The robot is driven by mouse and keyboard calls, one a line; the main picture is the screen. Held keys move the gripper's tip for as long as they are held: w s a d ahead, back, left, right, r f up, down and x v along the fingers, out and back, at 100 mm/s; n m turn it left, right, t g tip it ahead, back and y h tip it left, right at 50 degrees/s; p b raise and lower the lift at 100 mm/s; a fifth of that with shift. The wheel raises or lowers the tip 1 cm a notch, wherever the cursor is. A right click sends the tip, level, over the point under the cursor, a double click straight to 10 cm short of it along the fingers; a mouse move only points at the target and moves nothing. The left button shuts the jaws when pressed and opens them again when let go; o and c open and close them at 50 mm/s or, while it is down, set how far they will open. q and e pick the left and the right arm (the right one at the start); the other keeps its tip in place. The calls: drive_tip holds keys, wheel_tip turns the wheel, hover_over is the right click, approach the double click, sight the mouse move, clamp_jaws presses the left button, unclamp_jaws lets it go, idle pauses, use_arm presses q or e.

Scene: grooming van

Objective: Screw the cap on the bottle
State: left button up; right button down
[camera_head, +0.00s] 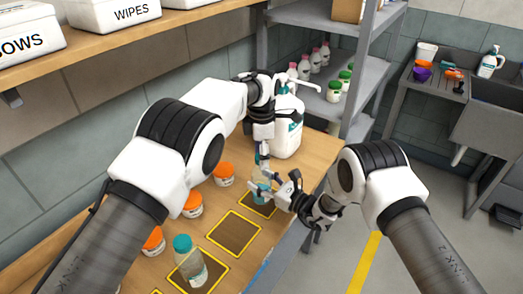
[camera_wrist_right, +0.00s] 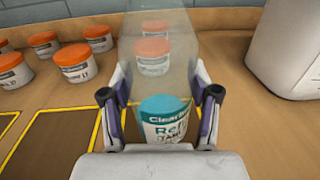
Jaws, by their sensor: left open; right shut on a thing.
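A clear bottle (camera_wrist_right: 160,75) with a teal-and-white label (camera_wrist_right: 170,128) stands between the fingers of my right gripper (camera_wrist_right: 160,105), shut on it. In the head view this bottle (camera_head: 261,187) is small and partly hidden by my grippers, at the far marked square. My right gripper (camera_head: 272,190) reaches it from the right. My left gripper (camera_head: 262,158) is open, pointing down just above the bottle. I cannot tell whether a cap sits on the held bottle. A second clear bottle (camera_head: 192,268) with a teal cap (camera_head: 182,243) stands on the near marked square.
Several orange-lidded jars (camera_head: 223,174) line the wall side of the wooden bench (camera_head: 315,160). A large white jug (camera_head: 288,130) stands behind my left gripper. The middle marked square (camera_head: 233,232) is empty. Metal shelves (camera_head: 310,85) hold small bottles. A sink (camera_head: 490,125) is at the right.

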use_arm(q)
clamp_jaws()
drive_tip(key=m, duration=0.4)
drive_tip(key=shift+m, duration=0.4)
drive_tip(key=m, duration=1.2)
drive_tip(key=shift+m, duration=0.3)
drive_tip(key=m, duration=0.5)
drive_tip(key=shift+m, duration=0.4)
drive_tip(key=m, duration=0.9)
drive_tip(key=shift+f, duration=0.1)
drive_tip(key=m, duration=0.5)
drive_tip(key=shift+o, duration=0.3)
unclamp_jaws()
